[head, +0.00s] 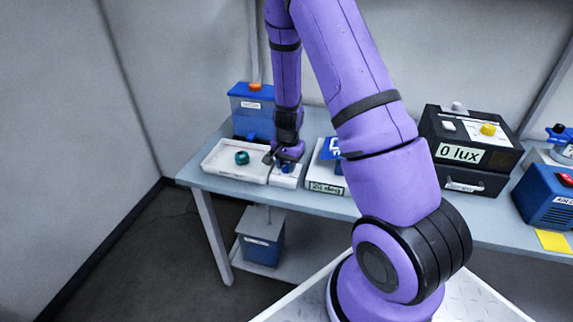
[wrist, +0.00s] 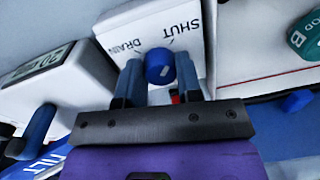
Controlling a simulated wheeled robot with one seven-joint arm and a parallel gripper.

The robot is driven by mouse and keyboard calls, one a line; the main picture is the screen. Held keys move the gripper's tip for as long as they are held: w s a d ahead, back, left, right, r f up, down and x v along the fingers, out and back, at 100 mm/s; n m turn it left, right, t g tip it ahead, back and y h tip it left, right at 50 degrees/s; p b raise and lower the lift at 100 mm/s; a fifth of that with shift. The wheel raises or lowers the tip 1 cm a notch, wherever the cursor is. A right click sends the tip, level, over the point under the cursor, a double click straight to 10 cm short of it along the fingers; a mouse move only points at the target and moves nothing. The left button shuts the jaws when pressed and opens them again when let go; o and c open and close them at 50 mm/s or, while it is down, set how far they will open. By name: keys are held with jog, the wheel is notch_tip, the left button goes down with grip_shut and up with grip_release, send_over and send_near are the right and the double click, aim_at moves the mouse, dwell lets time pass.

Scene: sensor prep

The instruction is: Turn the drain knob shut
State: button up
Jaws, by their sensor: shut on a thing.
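The drain knob (wrist: 159,66) is a round blue knob on a white block (wrist: 127,24) with the printed words SHUT and DRAIN, upside down in the wrist view. My gripper (wrist: 158,63) has one finger on each side of the knob and is shut on it. A small pale mark shows on the knob's face; which word it points to is hard to tell. In the head view the white block (head: 287,182) stands near the table's front edge, with my gripper (head: 286,160) over it from above, and the knob (head: 287,169) is partly hidden.
A white tray (head: 220,172) with a teal piece (head: 242,158) marked B stands left of the block. A white device (head: 318,181) with a display stands close on its right. A blue box (head: 250,108) with an orange top is behind. A black lux box (head: 440,135) is farther right.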

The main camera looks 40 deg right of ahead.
jog(key=shift+m, duration=0.4)
jog(key=o, duration=0.9)
jog(key=shift+o, duration=0.2)
jog(key=shift+r, duration=0.15)
notch_tip(320, 180, up, 10)
jog(key=shift+s+r, duration=0.2)
jog(key=shift+r, duration=0.05)
jog(key=shift+r, duration=0.1)
notch_tip(320, 180, up, 10)
jog(key=n+t+y, duration=0.1)
jog(key=n, duration=0.2)
send_over(287, 166)
jog(key=s+a, duration=0.3)
jog(key=a, duration=0.2)
jog(key=s+a+r+n+t, duration=0.1)
jog(key=s+a+r+n, duration=0.2)
jog(key=s+r, duration=0.35)
jog(key=s+a+r+n+t, duration=0.1)
jog(key=s+a+r+n, duration=0.2)
jog(key=s+r, duration=0.35)
jog(key=s+a+r+n+t+h, duration=0.1)
jog(key=s+r, duration=0.4)
jog(key=s, duration=0.5)
jog(key=a+n, duration=0.1)
jog(key=n, duration=0.1)
jog(key=shift+r+n+t, duration=0.3)
jog(key=shift+n+t, duration=0.1)
